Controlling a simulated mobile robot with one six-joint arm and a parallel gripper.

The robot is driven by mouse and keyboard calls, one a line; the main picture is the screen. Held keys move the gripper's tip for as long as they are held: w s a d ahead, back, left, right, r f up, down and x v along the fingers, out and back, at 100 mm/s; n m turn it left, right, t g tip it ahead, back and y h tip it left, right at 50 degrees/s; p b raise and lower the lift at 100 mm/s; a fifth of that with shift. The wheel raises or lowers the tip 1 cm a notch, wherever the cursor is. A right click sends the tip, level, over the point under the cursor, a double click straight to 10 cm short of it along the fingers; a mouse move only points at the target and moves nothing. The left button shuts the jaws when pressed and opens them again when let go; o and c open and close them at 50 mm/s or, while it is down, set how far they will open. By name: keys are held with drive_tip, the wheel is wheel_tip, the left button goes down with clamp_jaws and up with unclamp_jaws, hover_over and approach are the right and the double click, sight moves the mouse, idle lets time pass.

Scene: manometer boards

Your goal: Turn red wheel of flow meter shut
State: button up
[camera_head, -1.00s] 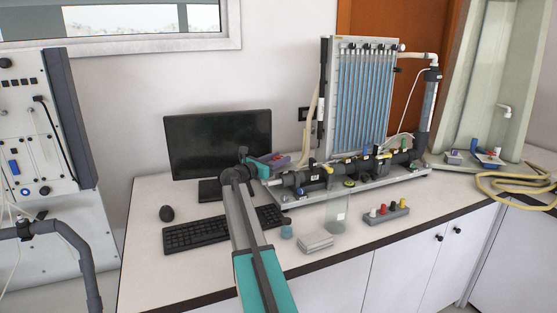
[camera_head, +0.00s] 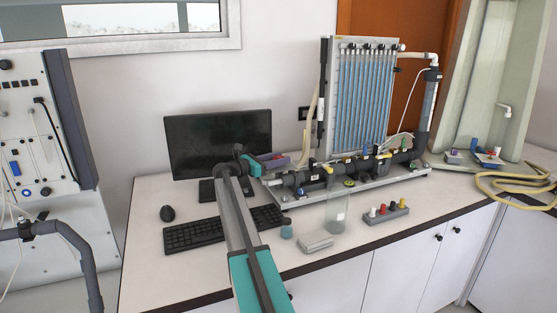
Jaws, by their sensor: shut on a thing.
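The flow meter rig is a dark grey horizontal pipe (camera_head: 312,177) on a light base plate, in front of a board of blue manometer tubes (camera_head: 363,100). My gripper (camera_head: 279,161) is at the pipe's left end, reached by my teal wrist from the left. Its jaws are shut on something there. A small reddish patch, which looks like the red wheel (camera_head: 277,157), shows at the jaws; most of it is hidden, and its turn angle cannot be read.
A monitor (camera_head: 218,140), keyboard (camera_head: 205,236) and mouse (camera_head: 167,213) are left of the rig. A clear beaker (camera_head: 337,212), a grey block (camera_head: 315,241) and a rack of coloured knobs (camera_head: 386,211) stand in front. The counter's front left is clear.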

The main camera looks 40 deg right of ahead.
drive_tip(key=o, duration=1.1)
drive_tip(key=shift+c, duration=0.2)
drive_tip(key=shift+a, duration=0.15)
drive_tip(key=b+v, duration=0.2)
drive_tip(key=v, duration=1.1)
drive_tip(key=shift+a, duration=0.3)
